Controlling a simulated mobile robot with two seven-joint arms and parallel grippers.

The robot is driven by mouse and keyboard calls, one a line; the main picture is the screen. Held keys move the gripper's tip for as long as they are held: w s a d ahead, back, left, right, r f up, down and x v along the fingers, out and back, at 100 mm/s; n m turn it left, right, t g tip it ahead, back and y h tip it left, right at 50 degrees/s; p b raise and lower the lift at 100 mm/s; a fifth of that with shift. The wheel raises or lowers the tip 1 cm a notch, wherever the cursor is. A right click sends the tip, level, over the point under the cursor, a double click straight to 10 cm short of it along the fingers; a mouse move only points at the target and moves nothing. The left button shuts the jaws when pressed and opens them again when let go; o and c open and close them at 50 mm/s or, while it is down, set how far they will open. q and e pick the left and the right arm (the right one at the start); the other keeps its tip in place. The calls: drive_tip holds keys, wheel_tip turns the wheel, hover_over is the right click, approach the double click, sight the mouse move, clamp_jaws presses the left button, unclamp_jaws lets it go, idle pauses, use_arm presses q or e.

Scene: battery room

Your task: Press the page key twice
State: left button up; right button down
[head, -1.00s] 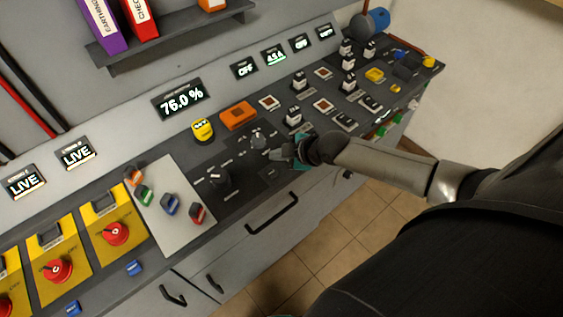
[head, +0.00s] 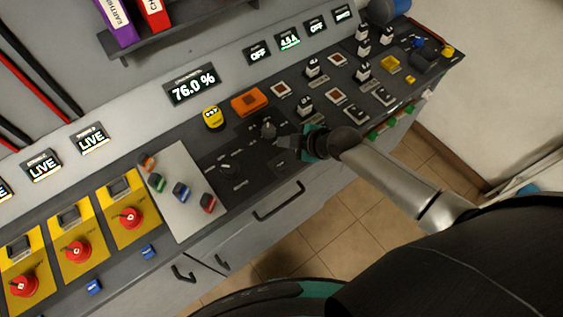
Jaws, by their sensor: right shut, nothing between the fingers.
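The page key cannot be picked out with certainty, as the small labels on the sloping dark control panel (head: 240,205) are not readable. I cannot tell whether the fingertips touch the panel. My left gripper is not in view.
An orange block (head: 249,102) and a yellow button (head: 213,117) lie behind the gripper. Several black-and-white switches (head: 306,104) stand to the right. Red rotary handles (head: 131,217) on yellow plates are at left. A drawer handle (head: 279,202) protrudes below.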

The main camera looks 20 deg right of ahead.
drive_tip(key=b, duration=0.7)
hover_over(285, 166)
wheel_tip(285, 166, down, 8)
drive_tip(key=shift+r, duration=0.1)
drive_tip(key=shift+w+f+b, duration=0.1)
drive_tip(key=shift+f+b, duration=0.35)
drive_tip(key=shift+b, duration=0.05)
idle(1.0)
drive_tip(key=shift+f, duration=0.1)
drive_tip(key=shift+f+b, duration=0.3)
drive_tip(key=shift+f+b, duration=0.4)
drive_tip(key=shift+f, duration=0.05)
idle(0.8)
drive_tip(key=shift+r, duration=0.1)
drive_tip(key=shift+r+p, duration=0.8)
drive_tip(key=shift+p, duration=0.05)
